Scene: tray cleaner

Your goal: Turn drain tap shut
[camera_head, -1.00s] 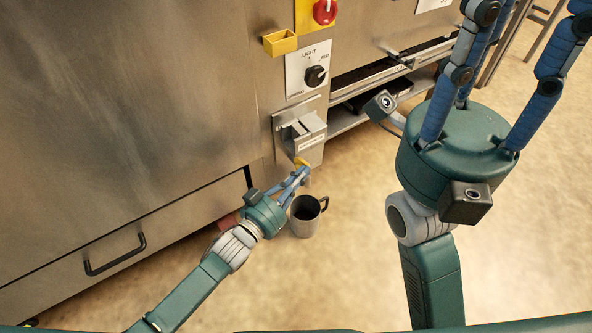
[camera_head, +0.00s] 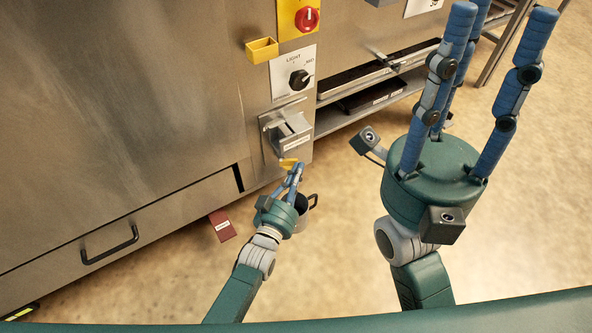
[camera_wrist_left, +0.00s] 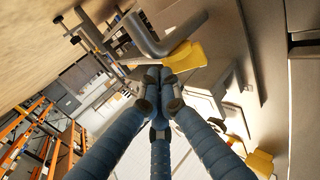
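The drain tap's yellow handle (camera_head: 288,163) sits low on the steel machine, below a grey box with a label. In the left wrist view the yellow handle (camera_wrist_left: 184,57) lies just beyond my fingertips, beside a bent grey pipe (camera_wrist_left: 165,38). My left gripper (camera_head: 297,169) has its fingers drawn together, with the tips right at the handle; I cannot tell whether they touch it. It also shows in the left wrist view (camera_wrist_left: 158,73), tips meeting with nothing seen between them. My right gripper (camera_head: 498,12) is open and empty, fingers pointing up, away from the tap.
A metal mug (camera_head: 308,202) on the floor is partly hidden behind my left gripper. A red labelled piece (camera_head: 222,226) shows below the machine's edge. The grey box (camera_head: 287,132), light knob (camera_head: 299,80) and yellow holder (camera_head: 261,50) stick out above. Floor at right is open.

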